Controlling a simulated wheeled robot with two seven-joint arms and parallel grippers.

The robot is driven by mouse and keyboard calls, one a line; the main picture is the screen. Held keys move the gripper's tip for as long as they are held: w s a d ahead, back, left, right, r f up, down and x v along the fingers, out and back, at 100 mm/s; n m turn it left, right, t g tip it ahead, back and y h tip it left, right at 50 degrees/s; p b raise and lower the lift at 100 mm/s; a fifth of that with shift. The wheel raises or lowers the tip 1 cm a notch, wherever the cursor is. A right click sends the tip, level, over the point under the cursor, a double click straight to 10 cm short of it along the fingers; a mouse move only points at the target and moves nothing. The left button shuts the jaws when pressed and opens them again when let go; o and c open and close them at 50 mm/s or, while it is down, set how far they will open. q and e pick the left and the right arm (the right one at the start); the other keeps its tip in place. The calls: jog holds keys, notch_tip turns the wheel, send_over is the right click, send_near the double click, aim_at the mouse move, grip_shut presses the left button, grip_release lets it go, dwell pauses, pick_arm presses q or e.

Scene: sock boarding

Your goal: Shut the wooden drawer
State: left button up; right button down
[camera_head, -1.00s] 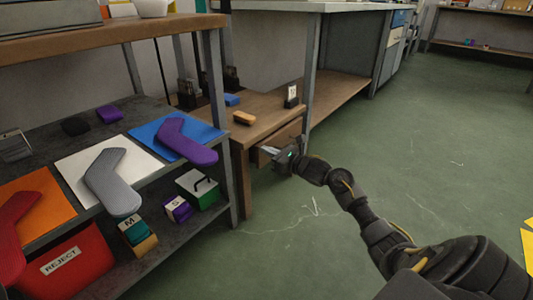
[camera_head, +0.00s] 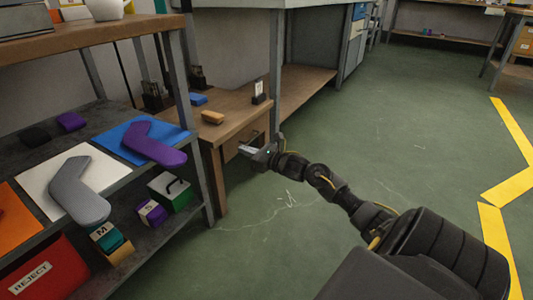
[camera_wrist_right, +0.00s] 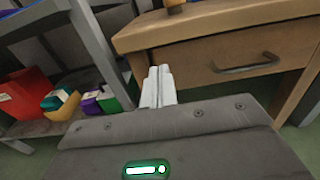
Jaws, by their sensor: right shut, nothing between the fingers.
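The wooden drawer (camera_wrist_right: 232,54) sits under the top of a low wooden table (camera_head: 228,124). In the right wrist view its brown front and dark bar handle (camera_wrist_right: 246,66) face me. The front lies close under the table's edge; I cannot tell exactly whether a gap remains. My right gripper (camera_wrist_right: 157,72) is shut and empty. Its pale fingertips point at the left part of the drawer front, left of the handle. In the head view my right gripper (camera_head: 246,150) is at the drawer and hides part of it. Whether the fingertips touch it is unclear. My left gripper is not in view.
A dark shelf rack (camera_head: 120,180) with sock boards, small boxes and a red reject bin (camera_head: 50,270) stands left of the table. An orange block (camera_head: 212,117) and a labelled stand (camera_head: 259,94) lie on the table. The green floor (camera_head: 420,150) to the right is clear.

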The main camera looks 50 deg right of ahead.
jog(key=p+v, duration=0.3)
jog(key=v, duration=0.4)
jog(key=shift+s, duration=0.35)
jog(key=shift+a, duration=0.1)
